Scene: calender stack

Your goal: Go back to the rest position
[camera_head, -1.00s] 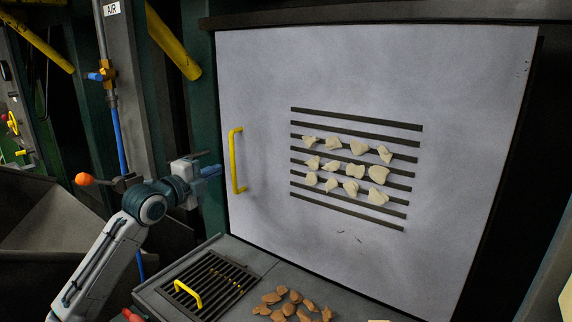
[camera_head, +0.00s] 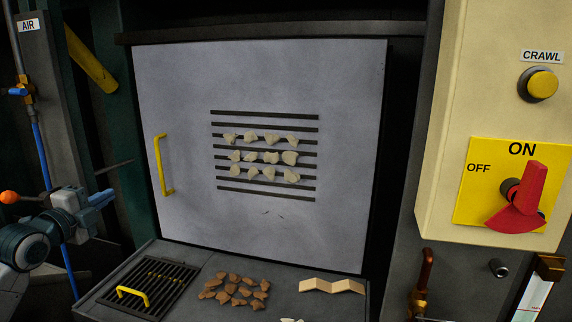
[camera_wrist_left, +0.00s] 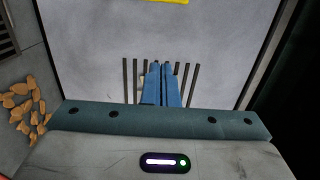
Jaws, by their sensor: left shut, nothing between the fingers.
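My left gripper (camera_head: 106,197) is at the left of the head view, on the arm that comes in from the left. Its blue fingers are together with nothing between them. It is in the air to the left of the white panel's yellow handle (camera_head: 160,166), apart from it. In the left wrist view the closed fingers (camera_wrist_left: 161,66) point toward the white panel (camera_wrist_left: 95,50) and its dark slots. My right gripper is not in view.
The white panel (camera_head: 345,130) has several pale lumps (camera_head: 252,137) at its slots. Below are a grate (camera_head: 165,285), brown pieces (camera_head: 238,282) and a zigzag strip (camera_head: 331,286). A control box with a red switch (camera_head: 525,195) stands right. An orange knob (camera_head: 9,197) is left.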

